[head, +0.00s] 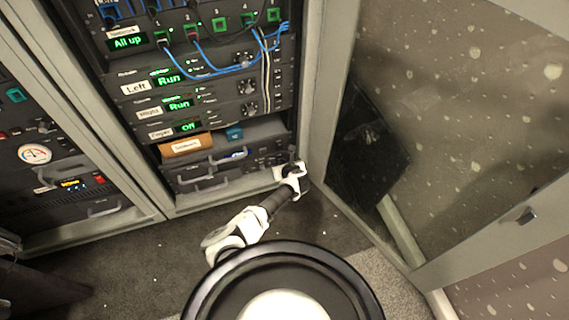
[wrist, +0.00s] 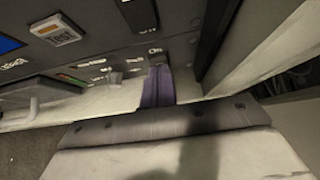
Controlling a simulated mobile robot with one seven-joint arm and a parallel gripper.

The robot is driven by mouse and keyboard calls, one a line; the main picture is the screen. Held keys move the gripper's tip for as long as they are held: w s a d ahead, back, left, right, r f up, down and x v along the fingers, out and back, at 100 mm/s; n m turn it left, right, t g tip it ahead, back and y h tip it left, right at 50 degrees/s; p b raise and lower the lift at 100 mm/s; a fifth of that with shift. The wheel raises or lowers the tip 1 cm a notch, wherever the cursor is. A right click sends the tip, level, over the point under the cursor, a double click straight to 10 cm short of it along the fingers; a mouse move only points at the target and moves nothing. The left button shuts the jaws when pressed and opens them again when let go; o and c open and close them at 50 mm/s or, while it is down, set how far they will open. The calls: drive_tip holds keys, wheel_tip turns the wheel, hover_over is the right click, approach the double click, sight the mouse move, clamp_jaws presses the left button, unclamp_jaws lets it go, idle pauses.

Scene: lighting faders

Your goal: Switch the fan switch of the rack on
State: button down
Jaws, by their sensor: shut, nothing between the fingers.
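The rack (head: 140,160) stands open in the middle of the head view, with several lit units one above another. My gripper (head: 293,170) is at the rack's lower right corner, in front of the bottom panel. In the wrist view, my gripper's dark purple fingertips (wrist: 158,84) are together and empty, close to the panel's face. A small pale switch-like part (wrist: 115,78) sits just left of the fingertips, among small labels too blurred to read. I cannot tell for certain which part is the fan switch or which way it is set. Contact with the panel cannot be told.
The open glass door (head: 450,130) and the rack's right frame post (head: 318,100) stand close on the right of my gripper. Blue cables (head: 215,72) hang higher up. Drawers with handles (head: 200,178) are left of the gripper. A second rack (head: 60,150) stands at left.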

drive_tip(key=shift+w+a+r+p, duration=0.1)
drive_tip(key=shift+w+r+p, duration=0.15)
drive_tip(key=shift+p, duration=0.25)
drive_tip(key=shift+f, duration=0.15)
drive_tip(key=shift+r+p, duration=0.85)
drive_tip(key=shift+p, duration=0.1)
